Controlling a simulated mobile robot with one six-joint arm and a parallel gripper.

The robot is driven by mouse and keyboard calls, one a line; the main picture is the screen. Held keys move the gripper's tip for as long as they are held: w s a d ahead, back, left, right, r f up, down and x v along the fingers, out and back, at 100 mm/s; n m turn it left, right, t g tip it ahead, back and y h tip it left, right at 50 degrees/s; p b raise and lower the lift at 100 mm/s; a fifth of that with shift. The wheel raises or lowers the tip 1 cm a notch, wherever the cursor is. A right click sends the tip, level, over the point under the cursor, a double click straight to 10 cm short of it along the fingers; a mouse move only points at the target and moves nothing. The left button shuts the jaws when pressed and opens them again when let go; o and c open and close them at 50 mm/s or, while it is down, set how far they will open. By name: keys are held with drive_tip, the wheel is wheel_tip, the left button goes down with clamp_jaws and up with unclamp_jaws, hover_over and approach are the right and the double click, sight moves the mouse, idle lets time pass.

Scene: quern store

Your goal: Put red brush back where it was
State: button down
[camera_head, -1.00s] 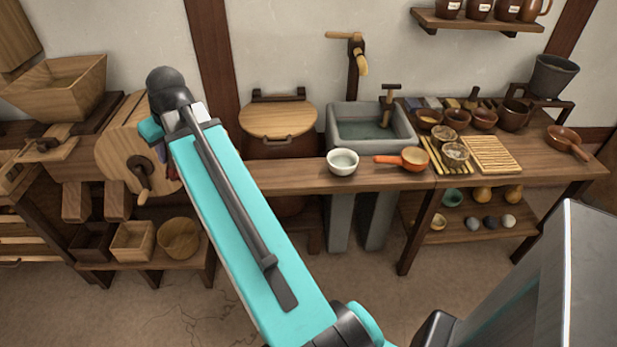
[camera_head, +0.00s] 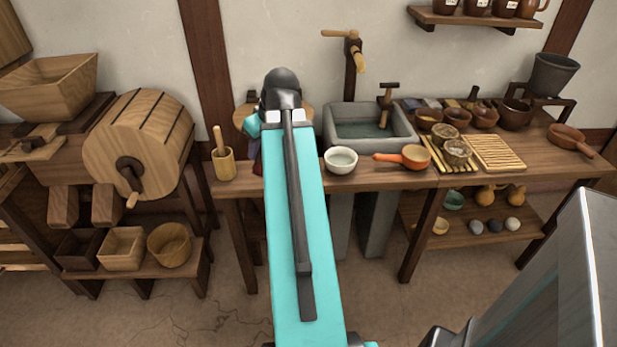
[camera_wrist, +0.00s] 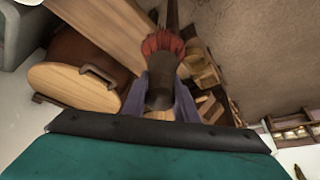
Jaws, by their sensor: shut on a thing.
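The brush is in my gripper (camera_wrist: 165,100) in the wrist view. The red brush (camera_wrist: 162,43) has a flared red head and a brown body between the two purple-grey fingers, which are shut on it. Its red head points away from the wrist. In the head view my arm hides most of the gripper and the brush, in front of the round lidded vessel. The brush is held in the air, apart from the table (camera_head: 380,178) as far as I can tell.
A wooden mortar with pestle (camera_head: 223,165) stands left of my arm. A white bowl (camera_head: 341,161), an orange ladle (camera_head: 412,157) and a stone sink (camera_head: 370,128) are to the right. The wooden drum (camera_head: 140,140) is further left. The round lid (camera_wrist: 75,90) shows left of the gripper.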

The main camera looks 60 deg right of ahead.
drive_tip(key=s+d+f+b, duration=0.3)
drive_tip(key=s+d, duration=0.1)
drive_tip(key=s, duration=0.5)
drive_tip(key=s+d+f+m+b, duration=0.1)
drive_tip(key=s+d+f+b, duration=0.1)
drive_tip(key=s+d, duration=0.3)
drive_tip(key=s, duration=0.3)
drive_tip(key=shift+s+d+f+h+b, duration=0.15)
drive_tip(key=shift+s+f+h+b, duration=0.15)
drive_tip(key=shift+s+f+b, duration=0.1)
drive_tip(key=shift+w+d+r+p, duration=0.15)
drive_tip(key=shift+w+p, duration=0.1)
drive_tip(key=shift+p, duration=0.7)
drive_tip(key=shift+w+d+p, duration=0.25)
drive_tip(key=shift+w+p, duration=0.05)
drive_tip(key=shift+p, duration=0.75)
drive_tip(key=p, duration=0.2)
drive_tip(key=w+p, duration=0.1)
drive_tip(key=p, duration=0.1)
drive_tip(key=shift+w+d, duration=0.1)
drive_tip(key=shift+d, duration=0.15)
drive_tip(key=w+d+f+p, duration=0.1)
drive_tip(key=w+d+p, duration=0.5)
drive_tip(key=w, duration=0.5)
drive_tip(key=shift+w+d+f, duration=0.2)
drive_tip(key=shift+d+f, duration=0.2)
drive_tip(key=shift+d, duration=0.15)
